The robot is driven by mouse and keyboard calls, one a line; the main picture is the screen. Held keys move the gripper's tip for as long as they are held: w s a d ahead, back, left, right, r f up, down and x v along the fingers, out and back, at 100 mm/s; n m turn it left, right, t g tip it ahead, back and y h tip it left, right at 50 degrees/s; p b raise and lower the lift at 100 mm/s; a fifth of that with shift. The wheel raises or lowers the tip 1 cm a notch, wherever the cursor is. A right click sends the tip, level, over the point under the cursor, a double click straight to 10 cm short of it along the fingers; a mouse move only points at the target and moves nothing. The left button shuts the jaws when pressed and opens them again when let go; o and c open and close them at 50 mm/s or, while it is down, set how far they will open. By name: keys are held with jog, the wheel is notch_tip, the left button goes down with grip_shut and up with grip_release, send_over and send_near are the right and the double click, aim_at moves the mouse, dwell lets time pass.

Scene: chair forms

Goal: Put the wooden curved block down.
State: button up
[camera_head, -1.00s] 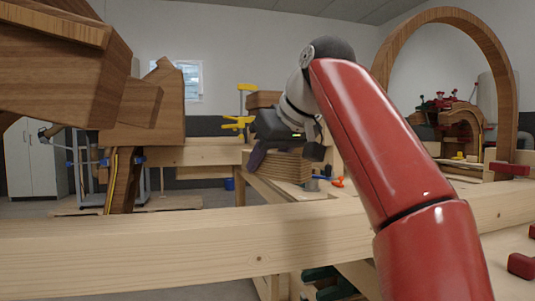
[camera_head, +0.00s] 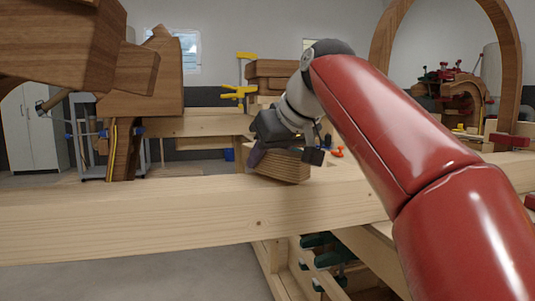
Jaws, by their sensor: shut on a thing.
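The wooden curved block (camera_head: 283,165) is a light, layered wooden piece in the middle of the head view. My gripper (camera_head: 287,153) is over its upper side with dark fingers on either side of it, shut on it. The block looks slightly tilted.
A long light beam (camera_head: 180,215) crosses the foreground. A workbench (camera_head: 345,172) with small coloured tools lies behind the block. Stacked brown wood (camera_head: 270,75) and a yellow clamp (camera_head: 240,92) stand behind. A large wooden arch (camera_head: 388,45) rises at right, and dark wooden forms (camera_head: 60,45) fill the upper left.

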jog(key=shift+f+b, duration=0.5)
jog(key=shift+f, duration=0.05)
jog(key=o, duration=1.3)
jog(key=shift+c, duration=0.2)
